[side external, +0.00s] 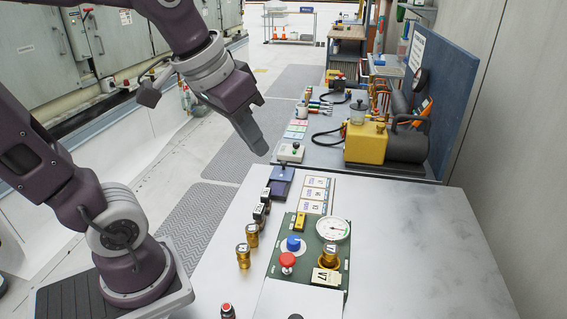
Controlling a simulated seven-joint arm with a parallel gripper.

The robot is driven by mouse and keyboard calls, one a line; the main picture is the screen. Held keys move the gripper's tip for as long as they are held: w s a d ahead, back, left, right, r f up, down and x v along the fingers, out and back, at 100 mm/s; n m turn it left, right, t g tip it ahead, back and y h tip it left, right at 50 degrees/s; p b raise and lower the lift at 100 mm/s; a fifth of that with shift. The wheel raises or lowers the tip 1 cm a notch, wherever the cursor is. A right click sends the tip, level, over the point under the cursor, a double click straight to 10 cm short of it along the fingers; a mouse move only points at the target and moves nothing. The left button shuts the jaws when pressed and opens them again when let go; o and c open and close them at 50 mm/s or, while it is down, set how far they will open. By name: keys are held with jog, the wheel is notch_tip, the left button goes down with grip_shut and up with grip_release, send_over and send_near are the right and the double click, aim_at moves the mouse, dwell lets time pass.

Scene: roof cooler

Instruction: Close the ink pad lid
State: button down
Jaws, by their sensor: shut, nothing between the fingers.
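A small dark-blue ink pad (279,188) sits near the far left edge of the white table. Its lid (285,173) appears to stand raised at the back, away from the base; its exact angle is too small to tell. My gripper (262,151) is shut and empty. It points down and hangs in the air, up and left of the ink pad in the picture, apart from it.
Dark stamps (265,194) and brass cylinders (243,256) stand in a row along the left. A label card (316,190) and a green panel (275,268) with a gauge (333,230) lie to the right. A yellow pump (365,143) stands behind. The table's right side is clear.

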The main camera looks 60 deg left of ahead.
jog(key=w+a+n, duration=0.1)
jog(key=w+a, duration=0.4)
jog(key=w, duration=0.3)
jog(key=n+g+y, duration=0.2)
jog(key=n, duration=0.3)
send_over(282, 170)
jog(key=w+a, duration=0.1)
jog(key=w, duration=0.1)
notch_tip(282, 170, down, 16)
jog(key=f, duration=0.9)
jog(key=shift+w+a+f, duration=0.35)
jog(key=shift+w+f, duration=0.05)
jog(key=shift+s+d, duration=0.3)
jog(key=shift+s, duration=0.05)
